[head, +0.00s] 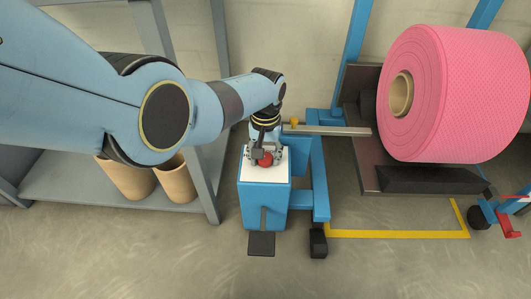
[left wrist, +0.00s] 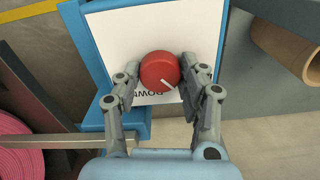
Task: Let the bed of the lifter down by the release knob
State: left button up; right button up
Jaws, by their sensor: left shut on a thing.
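The red release knob (left wrist: 160,71) sits on the white top plate (left wrist: 110,37) of a blue box. A pale pointer line and the dark word "DOWN" show by the knob in the left wrist view. In the head view the knob (head: 265,159) is partly covered by my left gripper (head: 263,156), which comes down on it from above. In the left wrist view the fingers of my left gripper (left wrist: 160,80) stand on either side of the knob, shut on it. The lifter's bed (head: 372,180) carries a large pink roll (head: 450,95). My right gripper is not in view.
A blue lifter frame (head: 319,180) stands right of the box, with a black foot pedal (head: 261,243) in front. A grey shelf (head: 110,193) with brown cardboard tubes (head: 175,182) is at the left. Yellow floor tape (head: 400,234) runs below the roll. The front floor is clear.

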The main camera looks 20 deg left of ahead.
pick_arm(q)
jog(key=shift+n, duration=1.8)
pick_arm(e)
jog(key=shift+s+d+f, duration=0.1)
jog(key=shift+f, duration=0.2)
pick_arm(q)
jog(key=shift+n, duration=0.3)
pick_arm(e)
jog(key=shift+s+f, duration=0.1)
pick_arm(q)
jog(key=o, duration=1.2)
notch_tip(320, 180, up, 12)
jog(key=shift+f, duration=0.1)
